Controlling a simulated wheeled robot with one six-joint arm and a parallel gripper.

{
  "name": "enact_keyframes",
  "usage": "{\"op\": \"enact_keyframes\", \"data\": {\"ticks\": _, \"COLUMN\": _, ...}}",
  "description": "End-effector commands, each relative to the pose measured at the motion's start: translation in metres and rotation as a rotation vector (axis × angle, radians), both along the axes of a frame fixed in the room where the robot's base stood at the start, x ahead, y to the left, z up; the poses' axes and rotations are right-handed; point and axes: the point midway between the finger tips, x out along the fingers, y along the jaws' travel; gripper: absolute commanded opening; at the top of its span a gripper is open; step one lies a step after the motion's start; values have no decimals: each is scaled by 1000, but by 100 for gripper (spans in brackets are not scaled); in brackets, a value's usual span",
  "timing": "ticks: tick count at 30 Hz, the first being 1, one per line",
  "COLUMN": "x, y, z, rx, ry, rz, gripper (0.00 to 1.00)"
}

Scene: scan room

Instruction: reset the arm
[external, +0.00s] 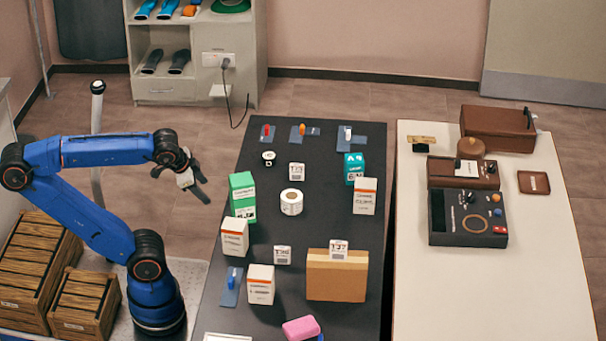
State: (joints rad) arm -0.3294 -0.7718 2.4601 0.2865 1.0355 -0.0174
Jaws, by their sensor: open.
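My blue arm stands at the left of the dark table and is bent at the elbow. Its forearm reaches right, with my gripper (199,181) out past the table's left edge, above the floor. The gripper is open and its dark fingers point to the lower right. Nothing shows between the fingers. It is apart from the green box (242,193), the closest of the larger boxes on the table.
The dark table (328,216) holds several white boxes, a label roll (291,202), a cardboard box (336,275) and a pink block (301,328). A white table (480,290) with brown cases adjoins at right. Wooden crates (84,303) stand at lower left, a shelf unit (197,60) behind.

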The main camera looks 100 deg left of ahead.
Motion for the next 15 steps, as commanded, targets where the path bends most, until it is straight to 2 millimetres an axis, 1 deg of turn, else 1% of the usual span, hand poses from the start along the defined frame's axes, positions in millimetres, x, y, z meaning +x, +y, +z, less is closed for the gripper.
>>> {"op": "enact_keyframes", "data": {"ticks": 5, "x": 9, "y": -26, "z": -12, "rx": -54, "ry": -14, "rz": -66, "gripper": 54}}
{"op": "enact_keyframes", "data": {"ticks": 8, "x": 16, "y": -45, "z": -20, "rx": -95, "ry": -23, "rz": -113, "gripper": 54}}
{"op": "enact_keyframes", "data": {"ticks": 12, "x": 23, "y": -80, "z": -32, "rx": -168, "ry": -33, "rz": -197, "gripper": 54}}
{"op": "enact_keyframes", "data": {"ticks": 15, "x": 26, "y": -103, "z": -38, "rx": -217, "ry": -37, "rz": -248, "gripper": 54}}
